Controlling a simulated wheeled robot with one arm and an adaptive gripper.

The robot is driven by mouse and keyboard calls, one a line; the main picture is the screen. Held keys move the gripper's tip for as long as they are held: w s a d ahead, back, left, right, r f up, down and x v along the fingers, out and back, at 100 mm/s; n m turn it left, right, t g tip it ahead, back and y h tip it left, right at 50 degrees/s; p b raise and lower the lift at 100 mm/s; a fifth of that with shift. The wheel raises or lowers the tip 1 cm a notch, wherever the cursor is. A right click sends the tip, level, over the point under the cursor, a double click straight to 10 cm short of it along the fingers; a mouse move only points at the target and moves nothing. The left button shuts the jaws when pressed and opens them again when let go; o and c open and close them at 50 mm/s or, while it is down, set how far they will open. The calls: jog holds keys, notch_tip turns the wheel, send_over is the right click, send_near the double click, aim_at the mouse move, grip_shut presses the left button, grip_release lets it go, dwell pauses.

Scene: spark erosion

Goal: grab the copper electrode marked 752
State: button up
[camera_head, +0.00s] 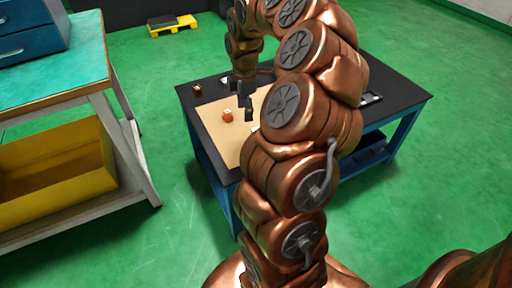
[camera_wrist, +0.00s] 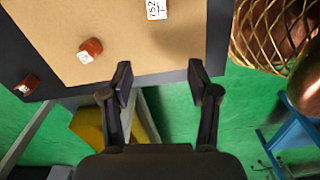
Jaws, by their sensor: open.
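A white label reading 752 (camera_wrist: 156,9) is at the top edge of the wrist view, on the tan mat; what it is fixed to is mostly cut off. A small orange-brown block (camera_wrist: 91,47) with a white tag lies on the mat to its left, and it also shows in the head view (camera_head: 227,115). I cannot read its tag. My gripper (camera_wrist: 160,80) is open and empty, its fingers apart below the 752 label in the wrist view. In the head view my gripper (camera_head: 246,101) is above the table, partly hidden by my arm.
A dark red block (camera_wrist: 28,86) lies on the black table border; it also shows in the head view (camera_head: 197,90). A gold wire basket (camera_wrist: 248,40) is at right in the wrist view. The tan mat (camera_head: 213,128) has bare room. A bench (camera_head: 92,48) stands left.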

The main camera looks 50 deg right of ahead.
jog(key=d+f, duration=0.2)
jog(key=f, duration=0.1)
jog(key=d+f+b, duration=0.1)
jog(key=d, duration=0.1)
jog(key=shift+s+f, duration=0.15)
jog(key=shift+s, duration=0.2)
jog(key=shift+s+a+f+b, duration=0.15)
jog(key=shift+f+b, duration=0.55)
jog(key=shift+f, duration=1.2)
jog(key=shift+s+a+f+b, duration=0.2)
jog(key=shift+f+b, duration=0.5)
jog(key=shift+f, duration=1.2)
jog(key=shift+d, duration=0.15)
jog(key=shift+r, duration=0.1)
grip_shut()
